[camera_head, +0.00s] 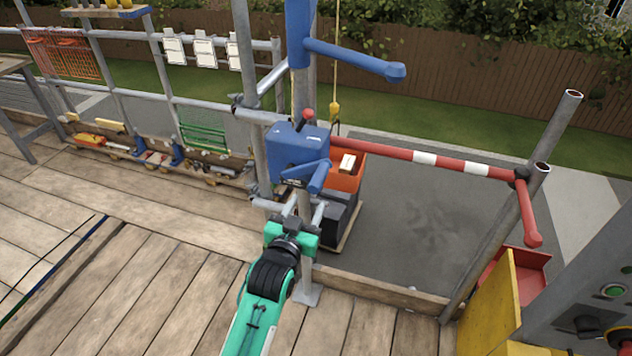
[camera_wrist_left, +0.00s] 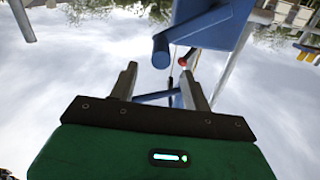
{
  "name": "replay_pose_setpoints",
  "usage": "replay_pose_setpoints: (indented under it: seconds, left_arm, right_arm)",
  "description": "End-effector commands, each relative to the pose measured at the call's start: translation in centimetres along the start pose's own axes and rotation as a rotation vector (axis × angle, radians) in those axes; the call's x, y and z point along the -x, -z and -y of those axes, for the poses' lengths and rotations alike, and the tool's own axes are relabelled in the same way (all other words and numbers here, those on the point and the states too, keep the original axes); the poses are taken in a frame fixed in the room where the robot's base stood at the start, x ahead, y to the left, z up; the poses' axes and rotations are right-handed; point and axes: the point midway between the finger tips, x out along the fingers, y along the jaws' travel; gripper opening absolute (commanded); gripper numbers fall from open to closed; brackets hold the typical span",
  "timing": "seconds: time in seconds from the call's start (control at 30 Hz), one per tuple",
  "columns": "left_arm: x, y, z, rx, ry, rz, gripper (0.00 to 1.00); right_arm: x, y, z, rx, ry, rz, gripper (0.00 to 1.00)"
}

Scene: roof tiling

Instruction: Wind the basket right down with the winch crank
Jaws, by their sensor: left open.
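The winch is a blue box (camera_head: 296,148) on the scaffold post, with a red-knobbed lever on top. Its crank has a blue arm and a cylindrical blue grip (camera_head: 319,176); the grip also shows in the left wrist view (camera_wrist_left: 161,52). My left gripper (camera_head: 304,208) is open and empty, just below the crank. In the wrist view the grip lies beyond the fingertips, not between them. The orange basket (camera_head: 346,180) is behind the winch, partly hidden by it, with a pale item inside. A rope with a yellow hook block (camera_head: 335,108) runs down to it. My right gripper is out of view.
A blue hoist arm (camera_head: 355,60) juts out above. A yellow panel (camera_head: 490,305) and control box stand at right. The plank deck at left is mostly clear.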

Motion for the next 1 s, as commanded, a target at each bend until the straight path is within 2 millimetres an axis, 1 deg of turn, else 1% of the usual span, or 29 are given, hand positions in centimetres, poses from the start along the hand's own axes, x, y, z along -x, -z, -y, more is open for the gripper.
replay_pose_setpoints:
  seconds: [0.03,0.2,0.3,0.43,0.6,0.9,0.93,1.0]
  left_arm:
    - [-1.1,0.3,0.0,0.000,0.000,0.001,0.49]
    - [-4.0,0.2,0.0,0.000,0.000,0.002,0.49]
    - [-5.5,0.2,0.0,0.000,0.000,0.001,0.49]
    - [-6.9,0.1,0.0,0.000,0.000,0.001,0.49]
    - [-7.8,0.0,0.0,0.001,0.000,0.002,0.49]
    - [-8.0,-0.1,0.0,0.001,0.000,0.001,0.49]
    - [-8.0,-0.1,0.0,0.001,0.000,0.001,0.47]
    - [-8.0,-0.1,0.0,0.001,0.000,0.001,0.33]
  right_arm:
    - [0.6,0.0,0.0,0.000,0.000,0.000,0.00]
    - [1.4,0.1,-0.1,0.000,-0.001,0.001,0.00]
    - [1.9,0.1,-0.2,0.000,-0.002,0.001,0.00]
    - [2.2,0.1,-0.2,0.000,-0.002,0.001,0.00]
    - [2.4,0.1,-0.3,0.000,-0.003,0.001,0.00]
    - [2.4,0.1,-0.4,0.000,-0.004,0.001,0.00]
    - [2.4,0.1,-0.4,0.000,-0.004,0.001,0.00]
    - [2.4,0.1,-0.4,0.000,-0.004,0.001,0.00]
